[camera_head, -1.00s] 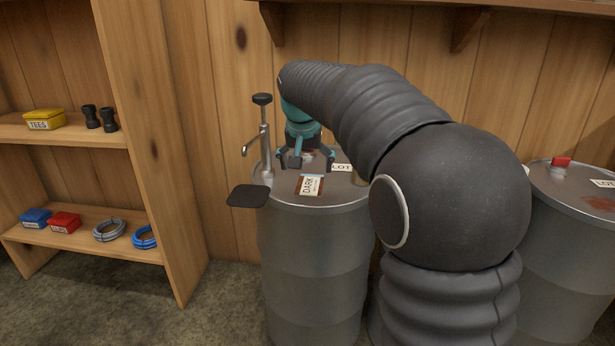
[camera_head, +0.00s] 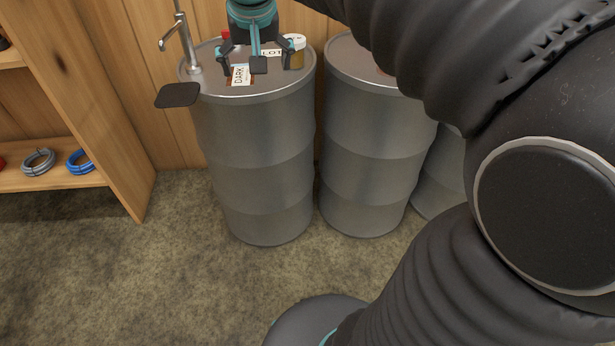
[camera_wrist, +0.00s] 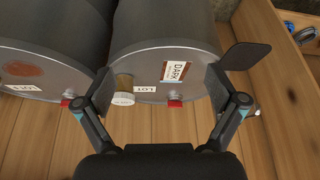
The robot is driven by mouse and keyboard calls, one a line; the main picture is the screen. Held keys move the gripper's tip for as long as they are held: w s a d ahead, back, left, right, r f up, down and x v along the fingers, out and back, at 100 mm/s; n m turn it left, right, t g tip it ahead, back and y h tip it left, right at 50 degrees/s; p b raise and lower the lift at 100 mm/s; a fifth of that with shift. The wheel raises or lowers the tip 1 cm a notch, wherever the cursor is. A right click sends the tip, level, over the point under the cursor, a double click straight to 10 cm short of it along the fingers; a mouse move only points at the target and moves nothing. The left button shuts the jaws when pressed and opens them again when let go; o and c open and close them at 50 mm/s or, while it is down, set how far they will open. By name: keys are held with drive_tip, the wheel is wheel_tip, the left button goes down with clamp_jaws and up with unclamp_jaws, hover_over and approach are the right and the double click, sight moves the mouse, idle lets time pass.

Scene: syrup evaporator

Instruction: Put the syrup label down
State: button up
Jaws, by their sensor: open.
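The syrup label (camera_head: 239,75), a white card marked DARK with a brown-red edge, lies on the lid of the left drum (camera_head: 258,130). It also shows in the wrist view (camera_wrist: 175,71), lying flat on the lid between the lines of my fingers. My gripper (camera_head: 257,58) is open and empty above the lid, just right of the label and apart from it as far as I can see. Its two fingers are spread wide in the wrist view (camera_wrist: 160,88).
A metal pump (camera_head: 180,45) and a dark square plate (camera_head: 178,95) are at the lid's left edge. A white-capped jar (camera_head: 295,45) and a LOT tag (camera_head: 271,52) are behind. Another drum (camera_head: 362,140) stands right. A wooden shelf (camera_head: 95,120) is left.

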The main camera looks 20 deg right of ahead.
drive_tip(key=s+f+n, duration=0.1)
drive_tip(key=s+f, duration=0.5)
drive_tip(key=s, duration=0.4)
drive_tip(key=s+d+f+n, duration=0.1)
drive_tip(key=s+f, duration=0.5)
drive_tip(key=s, duration=0.5)
drive_tip(key=shift+d+t+y, duration=0.15)
drive_tip(key=shift+t+y, duration=0.25)
drive_tip(key=shift+f, duration=0.1)
